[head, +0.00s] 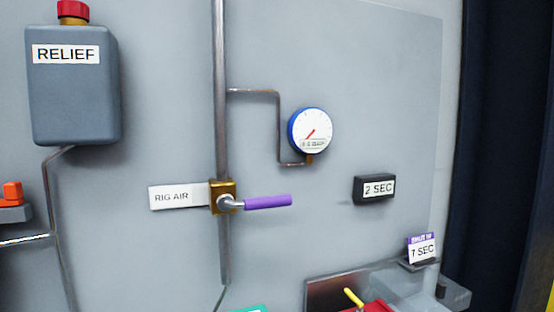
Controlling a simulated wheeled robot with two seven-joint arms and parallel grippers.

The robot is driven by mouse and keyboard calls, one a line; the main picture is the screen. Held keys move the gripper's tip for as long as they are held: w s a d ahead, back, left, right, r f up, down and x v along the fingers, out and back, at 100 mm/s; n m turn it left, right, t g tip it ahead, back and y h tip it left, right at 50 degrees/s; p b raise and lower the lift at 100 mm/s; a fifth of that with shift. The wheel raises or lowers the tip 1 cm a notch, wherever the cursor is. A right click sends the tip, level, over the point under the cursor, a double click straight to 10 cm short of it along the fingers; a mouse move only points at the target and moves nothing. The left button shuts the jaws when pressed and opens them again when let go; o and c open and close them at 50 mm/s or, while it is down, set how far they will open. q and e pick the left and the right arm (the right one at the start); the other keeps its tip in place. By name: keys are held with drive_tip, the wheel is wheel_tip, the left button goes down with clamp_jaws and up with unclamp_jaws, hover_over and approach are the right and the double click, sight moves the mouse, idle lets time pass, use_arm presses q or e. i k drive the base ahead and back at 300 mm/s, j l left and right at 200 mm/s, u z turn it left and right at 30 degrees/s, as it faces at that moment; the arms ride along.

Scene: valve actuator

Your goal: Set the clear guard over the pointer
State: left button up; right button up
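A yellow pointer-like bar (353,297) shows at the bottom edge, tilted, beside a red part (378,306) that the frame cuts off. A pale, see-through-looking shape (405,288) lies to the right of the red part. It may be the clear guard, but I cannot tell its outline or what it rests on. A round gauge (311,131) with a blue rim and a red needle is on the panel higher up. Neither of my grippers is in view.
The grey panel (390,75) carries a pipe (221,110), a purple-handled valve (267,202), a RELIEF box (72,95) with red cap, and a black "2 SEC" block (374,189). A "7 SEC" tag (422,251) stands lower right. The panel's upper right is clear.

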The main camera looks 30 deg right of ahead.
sight(441, 289)
drive_tip(key=z, duration=2.15)
drive_tip(key=i+l+u, duration=0.35)
drive_tip(key=l, duration=0.3)
drive_tip(key=i+l+u, duration=0.15)
drive_tip(key=i+l, duration=0.15)
drive_tip(key=i+l+u, duration=0.2)
drive_tip(key=l, duration=0.25)
drive_tip(key=i+l+u, duration=0.15)
drive_tip(key=l, duration=0.25)
